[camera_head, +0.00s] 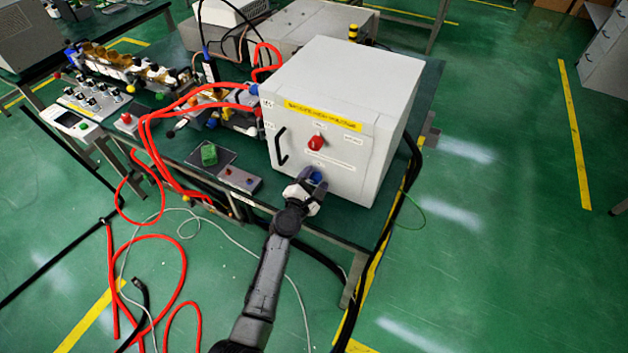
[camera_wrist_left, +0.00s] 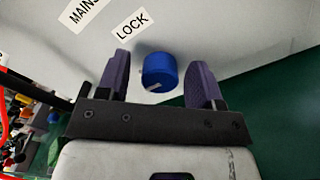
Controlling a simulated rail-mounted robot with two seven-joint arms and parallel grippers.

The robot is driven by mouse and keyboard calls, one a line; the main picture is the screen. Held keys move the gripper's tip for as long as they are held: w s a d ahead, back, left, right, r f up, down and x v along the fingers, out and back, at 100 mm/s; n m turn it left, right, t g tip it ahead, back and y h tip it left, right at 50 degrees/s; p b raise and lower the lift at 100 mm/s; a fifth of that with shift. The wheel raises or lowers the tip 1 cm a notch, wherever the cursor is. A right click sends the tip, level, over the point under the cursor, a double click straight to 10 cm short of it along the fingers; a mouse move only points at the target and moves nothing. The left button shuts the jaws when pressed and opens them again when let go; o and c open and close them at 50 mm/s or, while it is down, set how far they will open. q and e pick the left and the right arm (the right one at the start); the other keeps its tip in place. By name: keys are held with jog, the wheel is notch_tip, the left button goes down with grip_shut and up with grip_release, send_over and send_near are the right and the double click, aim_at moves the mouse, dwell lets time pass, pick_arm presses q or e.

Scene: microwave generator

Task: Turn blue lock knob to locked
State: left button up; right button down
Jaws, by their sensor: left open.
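The blue lock knob (camera_head: 316,177) is on the lower front of the white cabinet (camera_head: 335,105). In the left wrist view the blue knob (camera_wrist_left: 160,71) has a small white mark at its lower left and a LOCK label (camera_wrist_left: 130,25) above it. My left gripper (camera_head: 309,183) is at the knob. My right gripper is not in view.
A red knob (camera_head: 316,142) and a black handle (camera_head: 280,147) are on the same cabinet face. A green button (camera_head: 209,154) and a small control box (camera_head: 240,179) stand to the left on the table. Red cables (camera_head: 150,140) hang over the table's front edge.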

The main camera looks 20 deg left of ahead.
pick_arm(q)
jog(key=shift+c, duration=0.3)
jog(key=c, duration=0.9)
jog(key=shift+o, duration=0.2)
jog(key=shift+m, duration=0.3)
jog(key=m, duration=0.3)
jog(key=shift+m, duration=0.4)
jog(key=m+p, duration=0.1)
jog(key=m, duration=0.3)
jog(key=m+p, duration=0.1)
jog(key=m, duration=0.4)
jog(key=shift+m+p, duration=1.05)
jog(key=shift+m, duration=1.15)
